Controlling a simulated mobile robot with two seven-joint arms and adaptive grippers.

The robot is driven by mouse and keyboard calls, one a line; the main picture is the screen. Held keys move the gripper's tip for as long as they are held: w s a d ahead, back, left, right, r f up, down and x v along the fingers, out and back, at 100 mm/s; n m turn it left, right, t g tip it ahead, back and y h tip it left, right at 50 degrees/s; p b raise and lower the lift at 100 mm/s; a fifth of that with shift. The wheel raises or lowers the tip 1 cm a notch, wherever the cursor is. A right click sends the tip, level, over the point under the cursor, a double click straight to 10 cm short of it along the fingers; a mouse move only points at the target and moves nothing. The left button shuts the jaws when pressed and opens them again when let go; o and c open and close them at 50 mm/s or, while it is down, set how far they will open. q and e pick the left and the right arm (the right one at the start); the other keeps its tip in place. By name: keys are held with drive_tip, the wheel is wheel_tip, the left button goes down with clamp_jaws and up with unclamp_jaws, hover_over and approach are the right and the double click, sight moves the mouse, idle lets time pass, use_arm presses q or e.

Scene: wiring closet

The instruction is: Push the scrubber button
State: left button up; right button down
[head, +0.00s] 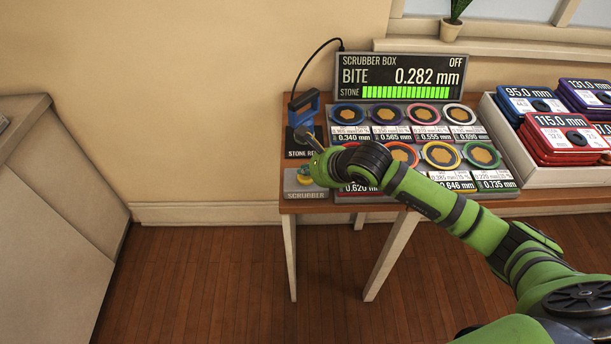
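The grey scrubber box (305,195), labelled SCRUBBER, sits at the front left corner of the table. A small round green and yellow button (304,175) shows on its top, partly hidden by my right gripper. My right gripper (311,160) is over the right side of the scrubber box, right beside the button. I cannot tell whether it touches the button, and its fingers are too small and foreshortened to read. My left gripper is not in view.
A blue corded tool (304,107) stands on a black pad behind the scrubber box. Several coloured ring pads (385,115) with labels fill the table to the right, partly under my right arm. A white tray (520,160) holds red and blue cases.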

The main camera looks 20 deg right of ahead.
sight(307, 178)
drive_tip(key=shift+s+f, duration=0.15)
drive_tip(key=shift+f, duration=0.2)
drive_tip(key=shift+r, duration=0.3)
drive_tip(key=shift+r+p, duration=1.75)
drive_tip(key=shift+r, duration=1.45)
